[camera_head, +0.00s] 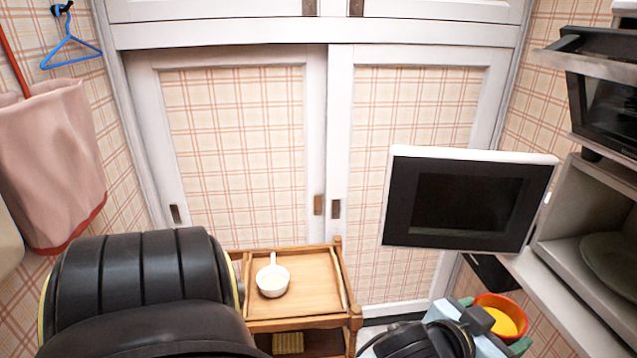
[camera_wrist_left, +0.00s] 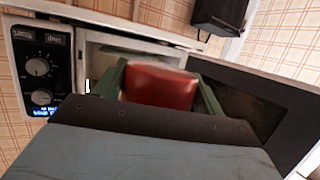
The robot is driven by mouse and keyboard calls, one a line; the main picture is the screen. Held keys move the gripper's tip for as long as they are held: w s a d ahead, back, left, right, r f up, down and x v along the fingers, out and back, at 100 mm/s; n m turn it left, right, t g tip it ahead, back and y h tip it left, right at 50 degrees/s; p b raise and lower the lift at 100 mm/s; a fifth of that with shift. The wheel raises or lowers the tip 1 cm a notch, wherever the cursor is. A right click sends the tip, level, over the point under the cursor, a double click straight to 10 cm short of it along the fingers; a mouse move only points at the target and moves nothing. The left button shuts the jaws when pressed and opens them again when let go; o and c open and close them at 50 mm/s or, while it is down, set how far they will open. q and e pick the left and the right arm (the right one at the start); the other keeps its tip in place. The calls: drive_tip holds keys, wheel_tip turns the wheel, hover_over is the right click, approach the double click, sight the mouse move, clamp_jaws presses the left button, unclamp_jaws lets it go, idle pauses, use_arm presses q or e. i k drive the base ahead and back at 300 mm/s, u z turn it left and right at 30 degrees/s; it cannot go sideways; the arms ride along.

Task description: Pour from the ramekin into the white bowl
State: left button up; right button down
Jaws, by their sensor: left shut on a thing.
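The ramekin (camera_head: 503,312), red outside with orange-yellow inside, is at the lower right of the head view. My left gripper (camera_head: 494,324) is shut on it, with greenish fingers on either side. In the left wrist view the red ramekin (camera_wrist_left: 160,87) sits between the two fingers of the left gripper (camera_wrist_left: 158,85). The white bowl (camera_head: 272,287) stands upright on a wooden cart to the left of the gripper, well apart from it. A pale handle-like piece sticks up at its back. My right gripper is not in view.
The wooden cart (camera_head: 312,272) has a raised rim. An open microwave door (camera_head: 398,240) with a dark window juts out above the gripper. The microwave (camera_wrist_left: 40,70) shows at left in the wrist view. Another dark appliance (camera_head: 605,92) is at upper right. A pink bag (camera_head: 50,160) hangs left.

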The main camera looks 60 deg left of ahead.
sight(272, 281)
drive_tip(key=u, duration=2.6)
drive_tip(key=i, duration=0.9)
drive_tip(key=z, duration=1.3)
